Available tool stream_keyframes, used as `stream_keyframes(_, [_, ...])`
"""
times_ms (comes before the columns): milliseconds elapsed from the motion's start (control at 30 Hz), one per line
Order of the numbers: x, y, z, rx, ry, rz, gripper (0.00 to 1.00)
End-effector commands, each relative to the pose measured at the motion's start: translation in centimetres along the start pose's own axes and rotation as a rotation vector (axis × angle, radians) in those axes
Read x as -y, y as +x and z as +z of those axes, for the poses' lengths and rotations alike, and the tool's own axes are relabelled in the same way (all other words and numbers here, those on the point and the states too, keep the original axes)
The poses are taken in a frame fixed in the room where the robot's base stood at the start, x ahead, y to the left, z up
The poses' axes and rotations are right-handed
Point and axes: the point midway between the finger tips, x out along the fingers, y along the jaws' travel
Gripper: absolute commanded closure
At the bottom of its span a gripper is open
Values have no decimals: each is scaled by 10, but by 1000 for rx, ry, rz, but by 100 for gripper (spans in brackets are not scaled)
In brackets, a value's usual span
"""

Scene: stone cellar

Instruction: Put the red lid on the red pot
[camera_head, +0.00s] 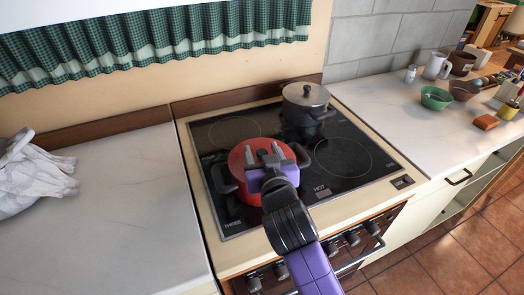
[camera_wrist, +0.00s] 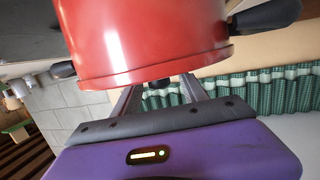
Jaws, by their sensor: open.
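The red pot (camera_head: 246,197) stands on the front left of the black cooktop, its black handles out to the sides. The red lid (camera_head: 238,157) appears to lie flat on top of it, partly covered by my gripper (camera_head: 268,154). In the wrist view the picture is upside down: the pot's red wall (camera_wrist: 150,38) fills the top, and the lid's edge (camera_wrist: 150,76) shows as a thin band along the rim. My gripper (camera_wrist: 158,88) is open over the lid, with a dark knob-like part between its fingers. I cannot tell whether the fingers touch it.
A dark lidded pot (camera_head: 305,108) stands at the cooktop's back right. A white cloth (camera_head: 30,178) lies on the left counter (camera_head: 120,200), which is otherwise clear. The right counter holds a green bowl (camera_head: 436,98), a white pitcher (camera_head: 437,66) and several small items.

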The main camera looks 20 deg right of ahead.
Motion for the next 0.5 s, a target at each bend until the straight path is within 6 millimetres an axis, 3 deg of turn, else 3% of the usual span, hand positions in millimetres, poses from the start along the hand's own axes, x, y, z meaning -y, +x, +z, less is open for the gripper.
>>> stream_keyframes(500, [0, -68, 1, -1, 0, -1, 49])
